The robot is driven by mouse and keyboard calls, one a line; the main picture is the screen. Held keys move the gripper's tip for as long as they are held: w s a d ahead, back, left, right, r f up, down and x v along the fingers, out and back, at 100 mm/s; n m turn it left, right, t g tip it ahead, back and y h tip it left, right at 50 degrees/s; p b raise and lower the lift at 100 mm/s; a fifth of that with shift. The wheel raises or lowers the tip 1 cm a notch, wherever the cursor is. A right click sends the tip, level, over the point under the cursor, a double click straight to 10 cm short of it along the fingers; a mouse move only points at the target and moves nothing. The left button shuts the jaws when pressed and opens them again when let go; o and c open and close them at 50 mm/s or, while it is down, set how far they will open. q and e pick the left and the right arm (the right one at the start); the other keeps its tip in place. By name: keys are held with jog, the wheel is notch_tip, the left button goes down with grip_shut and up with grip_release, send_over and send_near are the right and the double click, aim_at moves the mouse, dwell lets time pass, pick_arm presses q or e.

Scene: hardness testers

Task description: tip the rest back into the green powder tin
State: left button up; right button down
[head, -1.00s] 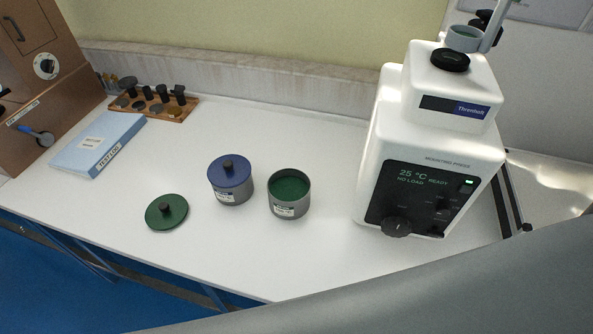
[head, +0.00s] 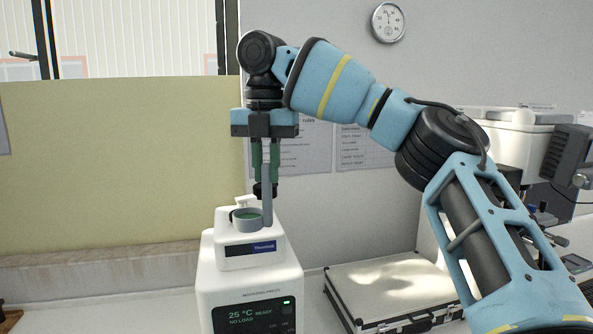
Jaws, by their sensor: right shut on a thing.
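My right gripper (head: 266,188) is above the white mounting press (head: 251,270), pointing down. It is shut on the upright handle of a small grey scoop (head: 267,211). The scoop's round cup looks level in front of the press's top, and green powder (head: 247,216) shows inside it. I cannot tell whether the cup touches the press. The green powder tin is outside the current view. My left gripper is not in view.
The press display reads 25 °C, READY, NO LOAD. A silver case (head: 392,290) lies on the bench right of the press. More equipment (head: 515,140) stands behind my right arm. A wall clock (head: 388,22) hangs above.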

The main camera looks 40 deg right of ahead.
jog(key=w+a+f+m, duration=0.2)
jog(key=a+f+m, duration=0.9)
jog(key=a+f, duration=0.55)
jog(key=s+a+f+m, duration=0.2)
jog(key=s+f+m, duration=0.1)
jog(key=f+m, duration=0.35)
jog(key=s+a+f+m, duration=0.3)
jog(key=s+f+m, duration=0.15)
jog(key=f, duration=0.25)
jog(key=w+d+m, duration=0.1)
jog(key=d+m, duration=0.2)
jog(key=d, duration=0.3)
jog(key=shift+w+d+f, duration=0.15)
jog(key=shift+d+f, duration=0.15)
jog(key=shift+f, duration=0.1)
